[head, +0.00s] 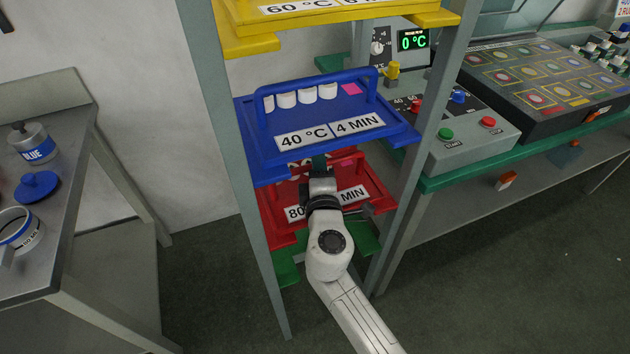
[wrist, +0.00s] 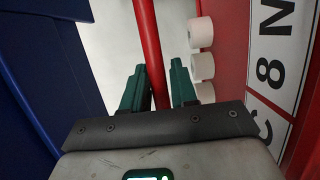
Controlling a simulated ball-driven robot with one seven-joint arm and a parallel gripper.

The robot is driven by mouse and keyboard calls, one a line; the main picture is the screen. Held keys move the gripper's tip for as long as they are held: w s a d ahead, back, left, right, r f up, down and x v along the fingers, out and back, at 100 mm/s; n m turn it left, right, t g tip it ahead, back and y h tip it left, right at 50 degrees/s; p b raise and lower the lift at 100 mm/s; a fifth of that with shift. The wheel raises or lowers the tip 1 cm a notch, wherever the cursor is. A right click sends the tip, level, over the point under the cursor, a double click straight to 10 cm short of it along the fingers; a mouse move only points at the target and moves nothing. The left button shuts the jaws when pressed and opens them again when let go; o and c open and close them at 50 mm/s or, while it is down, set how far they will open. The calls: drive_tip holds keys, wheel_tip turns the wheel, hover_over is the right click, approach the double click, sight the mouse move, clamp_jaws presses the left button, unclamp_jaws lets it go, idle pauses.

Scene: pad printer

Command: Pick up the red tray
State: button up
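The red tray (head: 272,226) sits on the lower level of the rack in the head view, below the blue tray. Its label reads 80 and MIN, partly hidden by my arm. My gripper (head: 319,164) is at the tray, just under the blue tray's front edge. In the wrist view the tray's red handle bar (wrist: 147,40) runs between the two green fingers of my gripper (wrist: 158,85). The fingers are open around the bar, with a narrow gap on the right finger's side. White rolls (wrist: 202,66) stand on the red tray (wrist: 234,45).
The blue tray (head: 262,150) is close above my gripper, with a yellow tray (head: 250,14) higher up. Grey rack posts (head: 230,150) flank the trays. A bench with a control box (head: 465,150) stands right, and a grey table (head: 75,190) left.

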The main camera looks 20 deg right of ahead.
clamp_jaws()
idle(0.5)
